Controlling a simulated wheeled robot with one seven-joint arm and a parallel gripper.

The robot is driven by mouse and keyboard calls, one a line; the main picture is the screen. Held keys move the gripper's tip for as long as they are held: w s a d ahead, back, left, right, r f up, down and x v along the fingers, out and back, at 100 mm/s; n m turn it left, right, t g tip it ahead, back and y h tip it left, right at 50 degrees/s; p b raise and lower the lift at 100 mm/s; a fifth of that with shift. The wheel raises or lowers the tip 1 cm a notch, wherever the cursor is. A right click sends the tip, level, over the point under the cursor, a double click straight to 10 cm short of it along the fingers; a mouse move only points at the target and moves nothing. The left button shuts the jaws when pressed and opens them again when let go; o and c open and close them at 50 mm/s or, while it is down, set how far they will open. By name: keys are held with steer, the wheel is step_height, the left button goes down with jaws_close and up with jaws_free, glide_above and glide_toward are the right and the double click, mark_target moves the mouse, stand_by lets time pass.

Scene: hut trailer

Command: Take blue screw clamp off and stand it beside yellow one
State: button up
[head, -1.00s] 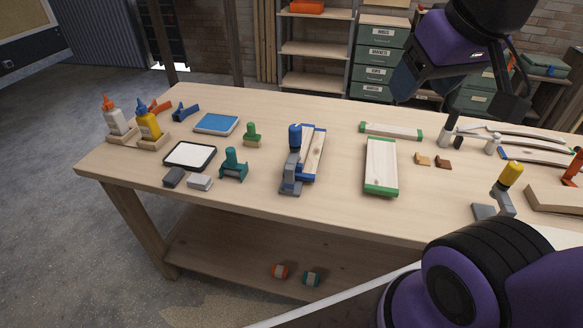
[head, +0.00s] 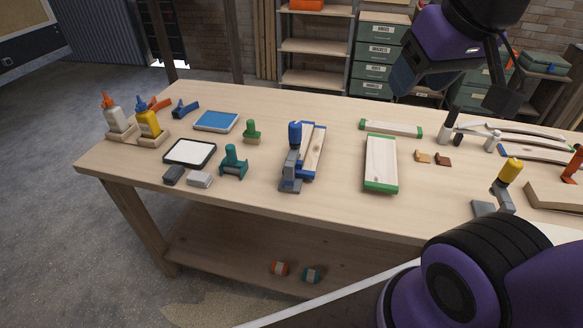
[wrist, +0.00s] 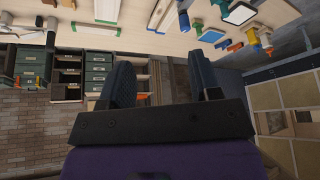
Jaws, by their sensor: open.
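The blue screw clamp (head: 290,172) has an upright blue handle (head: 295,133) and a grey-blue body. It sits at the near left end of a wooden board with blue edges (head: 314,150), apparently on it. The yellow screw clamp (head: 503,194) stands at the right near edge of the table, with a yellow handle (head: 511,170) and a grey foot. My gripper (wrist: 161,82) is open and empty in the wrist view, with the tabletop beyond its fingers. In the head view my arm is raised at the upper right, well away from the blue clamp.
Green-ended boards (head: 381,163) lie right of the blue clamp. A teal clamp-like piece (head: 233,162) and a green one (head: 251,131) stand left of it. Glue bottles (head: 148,118) are at the far left. Bare tabletop (head: 440,195) shows left of the yellow clamp.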

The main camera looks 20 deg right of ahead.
steer(key=w+f+m+g+y, duration=0.15)
steer(key=w+f, duration=0.25)
steer(key=w, duration=0.4)
steer(key=m+h, duration=0.4)
steer(key=m, duration=0.1)
glide_toward(291, 158)
steer(key=shift+d+f, duration=0.15)
steer(key=shift+d, duration=0.2)
steer(key=x, duration=0.4)
steer(key=shift+w+f, duration=0.1)
steer(key=shift+a+x, duration=0.15)
steer(key=shift+x, duration=1.5)
steer(key=shift+a+x, duration=0.1)
steer(key=shift+x, duration=1.55)
jaws_close()
